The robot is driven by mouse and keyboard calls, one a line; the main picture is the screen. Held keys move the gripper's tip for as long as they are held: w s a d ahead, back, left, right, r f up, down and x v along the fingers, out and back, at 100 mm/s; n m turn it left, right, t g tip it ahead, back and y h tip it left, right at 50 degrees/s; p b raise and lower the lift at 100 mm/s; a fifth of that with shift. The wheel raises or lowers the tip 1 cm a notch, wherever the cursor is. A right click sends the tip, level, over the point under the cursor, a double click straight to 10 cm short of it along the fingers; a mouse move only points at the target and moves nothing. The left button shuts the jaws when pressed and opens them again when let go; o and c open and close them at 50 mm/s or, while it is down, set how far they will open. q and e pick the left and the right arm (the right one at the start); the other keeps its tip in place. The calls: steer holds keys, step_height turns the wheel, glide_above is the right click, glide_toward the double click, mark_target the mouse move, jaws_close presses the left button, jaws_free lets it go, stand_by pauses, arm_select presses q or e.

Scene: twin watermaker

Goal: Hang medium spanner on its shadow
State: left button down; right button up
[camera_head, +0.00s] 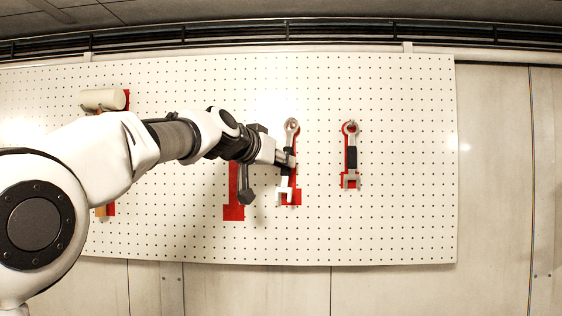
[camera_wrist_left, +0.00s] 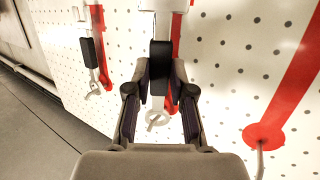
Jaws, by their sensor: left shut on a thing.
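The medium spanner (camera_head: 285,187), silver with a black grip, is held upright with its ring end up and open jaw down. My left gripper (camera_head: 286,158) is shut around its middle. The black grip (camera_wrist_left: 161,65) shows between the fingers (camera_wrist_left: 157,97) in the left wrist view. Its red shadow (camera_head: 297,197) is right behind it on the pegboard; red shows past the spanner's lower right, so the jaw end sits slightly left of the outline. Whether the ring is around a peg, or the spanner touches the board, I cannot tell. My right gripper is not in view.
A smaller spanner (camera_head: 351,156) hangs on its red shadow to the right. An empty red outline (camera_head: 234,212) lies to the left, its round end (camera_wrist_left: 265,133) showing in the wrist view. A pale-headed mallet (camera_head: 104,99) hangs at far left. The pegboard (camera_head: 410,180) is clear at right.

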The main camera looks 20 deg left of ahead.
arm_select(q)
steer(key=c, duration=0.9)
jaws_free()
steer(key=shift+w+f, duration=0.1)
